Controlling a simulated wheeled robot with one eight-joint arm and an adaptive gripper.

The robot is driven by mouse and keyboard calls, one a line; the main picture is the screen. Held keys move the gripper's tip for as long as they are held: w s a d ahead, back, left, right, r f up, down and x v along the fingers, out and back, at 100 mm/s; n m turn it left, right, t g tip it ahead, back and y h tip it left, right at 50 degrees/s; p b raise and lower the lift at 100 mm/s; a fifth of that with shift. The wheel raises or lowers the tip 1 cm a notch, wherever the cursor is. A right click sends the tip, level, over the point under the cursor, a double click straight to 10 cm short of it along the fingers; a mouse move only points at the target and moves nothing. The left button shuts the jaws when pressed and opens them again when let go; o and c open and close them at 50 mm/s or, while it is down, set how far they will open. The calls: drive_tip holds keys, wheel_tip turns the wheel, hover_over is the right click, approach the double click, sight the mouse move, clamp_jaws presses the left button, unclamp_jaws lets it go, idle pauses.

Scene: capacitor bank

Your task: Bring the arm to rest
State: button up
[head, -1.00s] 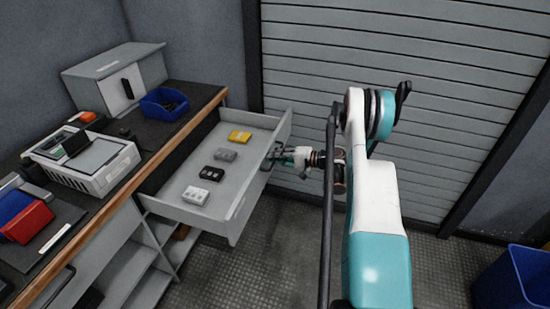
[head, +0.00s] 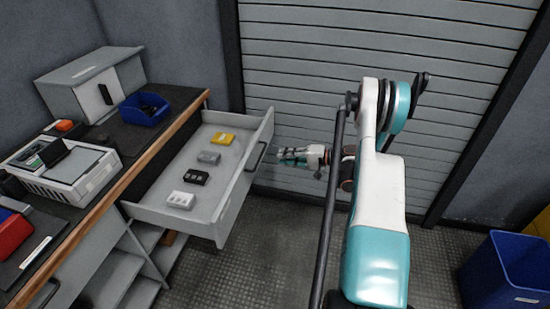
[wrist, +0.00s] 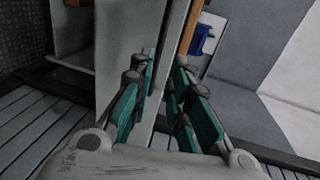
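My gripper (head: 282,156) is at the end of my teal and white arm, to the right of the open drawer (head: 228,205) in the head view. It stands apart from the dark drawer handle (head: 257,157), with a small gap between them. In the wrist view my gripper (wrist: 163,68) shows its two teal fingers spread with nothing between them. The drawer front lies beyond the fingers there.
The drawer holds a yellow block (head: 223,138), a grey block (head: 208,157), a black block (head: 195,176) and a white block (head: 181,200). The workbench (head: 160,152) is at left, a shutter (head: 300,60) behind, a blue bin (head: 508,275) at right.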

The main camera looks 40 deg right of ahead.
drive_tip(key=shift+s+d+r, duration=0.1)
drive_tip(key=shift+s+d, duration=0.15)
drive_tip(key=shift+s, duration=0.15)
drive_tip(key=w+a+r+n+g+h, duration=0.25)
drive_tip(key=a+r, duration=0.55)
drive_tip(key=a, duration=0.4)
drive_tip(key=w+a+r+n+g+h, duration=0.1)
drive_tip(key=w+a+r+n+g, duration=0.2)
drive_tip(key=a+r, duration=0.7)
drive_tip(key=s+a+r+n+h, duration=0.1)
drive_tip(key=s+a+r, duration=0.1)
drive_tip(key=a, duration=0.3)
drive_tip(key=s+a+r+n+h+p, duration=0.1)
drive_tip(key=s+a, duration=0.2)
drive_tip(key=a, duration=0.2)
drive_tip(key=s+a+r+h, duration=0.1)
drive_tip(key=s+a+r, duration=0.1)
drive_tip(key=a, duration=0.2)
drive_tip(key=s+r+n+h, duration=0.1)
drive_tip(key=s, duration=0.9)
drive_tip(key=s+a+r+n+h+b, duration=0.1)
drive_tip(key=s+r+n, duration=0.1)
drive_tip(key=s, duration=0.9)
drive_tip(key=shift+s+a+r+h, duration=0.2)
drive_tip(key=shift+s+a+h, duration=0.1)
drive_tip(key=shift+h, duration=0.05)
